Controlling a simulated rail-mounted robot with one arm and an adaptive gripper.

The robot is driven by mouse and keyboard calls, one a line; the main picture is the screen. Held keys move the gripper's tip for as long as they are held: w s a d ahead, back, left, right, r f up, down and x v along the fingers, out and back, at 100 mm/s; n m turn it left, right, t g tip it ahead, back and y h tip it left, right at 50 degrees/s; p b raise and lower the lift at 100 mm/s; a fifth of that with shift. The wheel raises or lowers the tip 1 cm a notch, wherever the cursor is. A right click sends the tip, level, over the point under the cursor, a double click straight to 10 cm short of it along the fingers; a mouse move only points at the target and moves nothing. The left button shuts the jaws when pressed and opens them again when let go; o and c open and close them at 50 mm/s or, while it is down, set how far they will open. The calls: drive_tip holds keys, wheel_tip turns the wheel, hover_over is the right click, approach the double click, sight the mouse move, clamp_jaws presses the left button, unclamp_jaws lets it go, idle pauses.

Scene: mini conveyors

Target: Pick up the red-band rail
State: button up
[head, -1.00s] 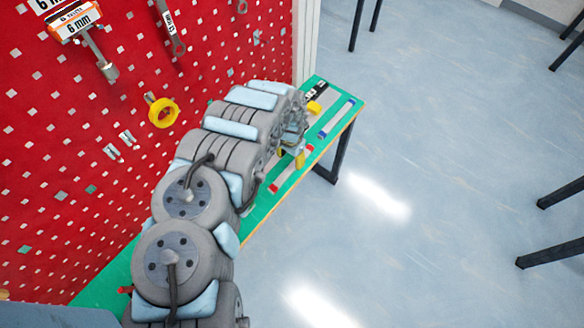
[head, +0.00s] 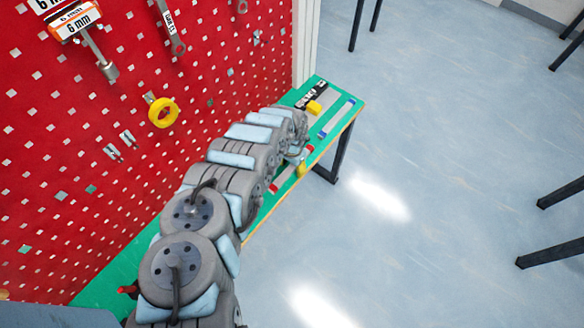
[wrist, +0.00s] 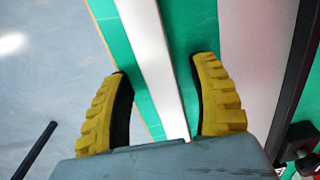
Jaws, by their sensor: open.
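The red-band rail is a long pale bar lying on the green bench top, with a red band (head: 273,188) at its near end and another red patch toward its far end. My arm hides part of its length. In the wrist view the pale rail (wrist: 150,50) runs between my two yellow fingers, with a sliver of red at its lower end. My gripper (wrist: 161,85) is open, with a finger on each side of the rail and green showing between each finger and the rail. In the head view one yellow fingertip (head: 301,170) shows beside the rail.
A blue-band rail (head: 336,118) lies farther along the green bench (head: 347,100). A black device (head: 312,95) and a yellow block (head: 314,107) are near the far end. A red pegboard (head: 90,170) with hanging tools stands along the left. Open floor lies right.

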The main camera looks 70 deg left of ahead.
drive_tip(key=shift+f, duration=0.2)
clamp_jaws()
idle(0.4)
drive_tip(key=shift+r, duration=0.1)
